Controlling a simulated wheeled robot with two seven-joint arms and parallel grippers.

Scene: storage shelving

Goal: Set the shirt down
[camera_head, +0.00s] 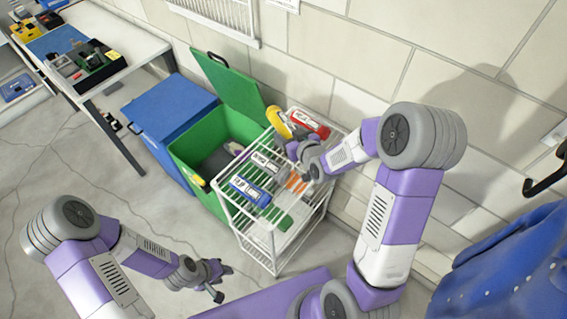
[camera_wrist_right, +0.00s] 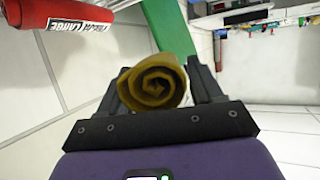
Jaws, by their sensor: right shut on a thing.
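The shirt is a yellow roll (camera_wrist_right: 153,84) with its spiral end facing the camera in the right wrist view. My right gripper (camera_wrist_right: 158,92) is shut on it, with a dark finger on each side. In the head view the yellow shirt (camera_head: 278,123) shows beside my right gripper (camera_head: 295,136), above the back left corner of the white wire rack (camera_head: 272,226). I cannot tell whether the shirt touches anything below. My left gripper (camera_head: 219,281) is low at the front, apart from the rack, with its fingers spread and nothing between them.
The rack top holds a blue package (camera_head: 250,191), a grey package (camera_head: 266,163) and a red roll (camera_head: 309,124). An open green bin (camera_head: 186,160) and a blue bin (camera_head: 166,112) stand left of it. A table with tools is at the far left. Blue cloth hangs at right.

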